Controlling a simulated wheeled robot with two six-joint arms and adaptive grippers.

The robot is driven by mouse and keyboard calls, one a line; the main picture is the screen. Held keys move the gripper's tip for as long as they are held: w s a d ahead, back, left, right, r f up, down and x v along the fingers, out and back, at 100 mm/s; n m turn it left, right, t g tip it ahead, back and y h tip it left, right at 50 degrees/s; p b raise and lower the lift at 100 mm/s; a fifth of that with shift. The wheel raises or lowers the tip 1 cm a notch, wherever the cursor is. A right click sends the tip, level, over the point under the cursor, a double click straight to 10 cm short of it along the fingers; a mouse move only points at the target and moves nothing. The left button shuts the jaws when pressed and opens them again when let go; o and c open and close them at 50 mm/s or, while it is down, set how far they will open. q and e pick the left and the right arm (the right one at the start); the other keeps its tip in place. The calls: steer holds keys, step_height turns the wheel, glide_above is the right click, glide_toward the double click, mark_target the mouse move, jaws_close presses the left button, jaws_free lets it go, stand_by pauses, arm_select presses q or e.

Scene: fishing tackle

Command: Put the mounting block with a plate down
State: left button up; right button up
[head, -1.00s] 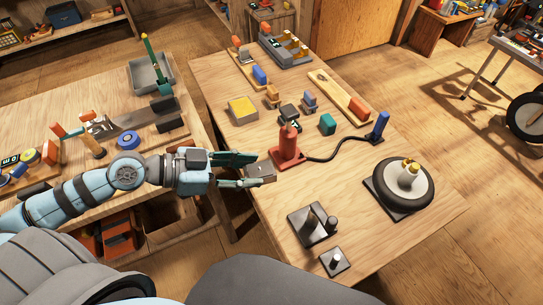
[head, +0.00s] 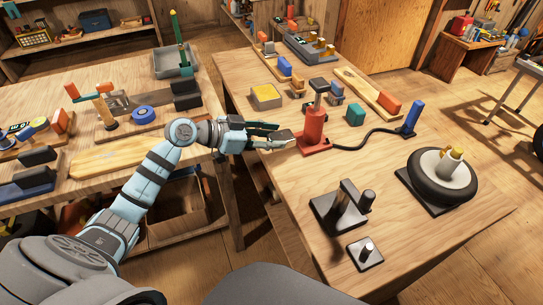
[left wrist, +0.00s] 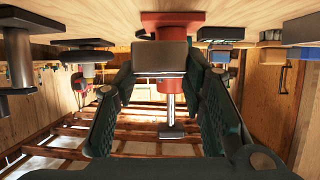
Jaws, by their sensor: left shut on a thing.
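My left gripper (head: 274,135) is shut on a grey block, the mounting block (head: 284,135), beside the left edge of the right-hand table. In the head view the block is small and partly hidden by the fingers. The left wrist view is upside down and shows the block (left wrist: 160,56) between the two dark green fingers. A plate on it cannot be made out clearly. The red pump (head: 313,130) stands just right of the block; I cannot tell whether the block touches the table. My right gripper is not in view.
The right-hand table (head: 290,180) is bare in front of the pump. A yellow block (head: 266,97) lies behind the gripper. A dark post stand (head: 341,208), a small peg plate (head: 365,253) and a wheel (head: 441,176) stand nearer and right. A floor gap separates the left bench (head: 95,160).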

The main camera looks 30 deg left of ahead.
mark_target(271, 160)
arm_select(q)
step_height(271, 160, down, 5)
steer(key=shift+f+b, duration=0.1)
steer(key=shift+b, duration=0.8)
steer(key=o, duration=1.2)
steer(key=shift+o, duration=0.2)
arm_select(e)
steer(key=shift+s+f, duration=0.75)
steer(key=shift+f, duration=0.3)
arm_select(q)
steer(key=shift+r, duration=0.2)
steer(key=p+v, duration=0.3)
steer(key=v, duration=0.9)
steer(key=shift+p, duration=0.4)
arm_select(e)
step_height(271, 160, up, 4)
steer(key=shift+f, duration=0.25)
